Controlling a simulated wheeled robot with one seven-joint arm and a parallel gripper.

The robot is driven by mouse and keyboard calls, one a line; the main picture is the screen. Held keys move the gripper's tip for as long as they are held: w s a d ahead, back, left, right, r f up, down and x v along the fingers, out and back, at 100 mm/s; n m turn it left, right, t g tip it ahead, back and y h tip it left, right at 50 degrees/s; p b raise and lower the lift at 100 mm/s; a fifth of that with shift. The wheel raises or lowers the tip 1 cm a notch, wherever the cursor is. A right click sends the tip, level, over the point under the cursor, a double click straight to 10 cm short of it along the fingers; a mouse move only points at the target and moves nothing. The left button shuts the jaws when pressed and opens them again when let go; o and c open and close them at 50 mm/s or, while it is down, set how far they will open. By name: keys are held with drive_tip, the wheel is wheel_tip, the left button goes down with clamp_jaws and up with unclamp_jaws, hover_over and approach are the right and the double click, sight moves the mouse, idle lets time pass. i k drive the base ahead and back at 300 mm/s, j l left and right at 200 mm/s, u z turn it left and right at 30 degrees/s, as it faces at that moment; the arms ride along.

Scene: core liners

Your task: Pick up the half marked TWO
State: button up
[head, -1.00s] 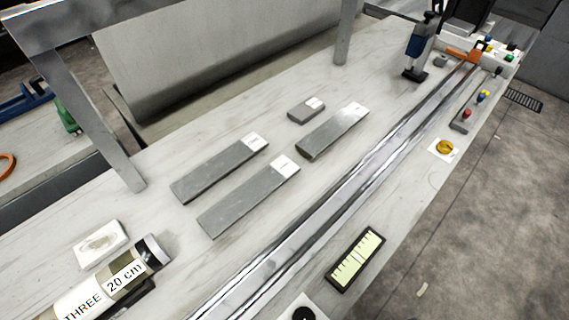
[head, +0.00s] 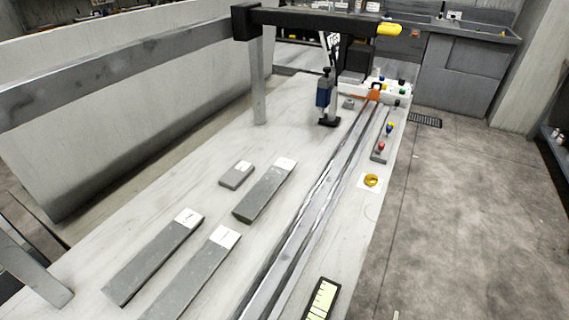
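Three long grey core halves with white end labels lie flat on the pale bench: one at the left (head: 152,262), one beside it nearer the rail (head: 192,280), cut off by the lower picture edge, and one farther back (head: 263,192). A short grey piece (head: 236,176) with a white label lies left of the far one. The label writing is too small to read, so I cannot tell which is marked TWO. My gripper is not in view.
A metal rail (head: 300,232) runs along the bench (head: 205,160) to an orange-and-white device (head: 375,93). A blue-black tool (head: 325,98) stands at the back. A yellow ring (head: 371,180), coloured buttons (head: 382,146) and a scale card (head: 321,299) lie right of the rail. A metal frame (head: 258,80) stands along the left.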

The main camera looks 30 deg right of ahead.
sight(247, 211)
drive_tip(key=u, duration=0.45)
drive_tip(key=i+l+u, duration=0.1)
drive_tip(key=l+u, duration=0.3)
drive_tip(key=l, duration=0.15)
drive_tip(key=l+u, duration=0.4)
drive_tip(key=l, duration=0.15)
drive_tip(key=l+u, duration=0.1)
drive_tip(key=l, duration=0.5)
drive_tip(key=k+l+u, duration=0.1)
drive_tip(key=l, duration=0.5)
drive_tip(key=l+u, duration=0.1)
drive_tip(key=l, duration=0.5)
drive_tip(key=k+l, duration=0.15)
drive_tip(key=l, duration=1.15)
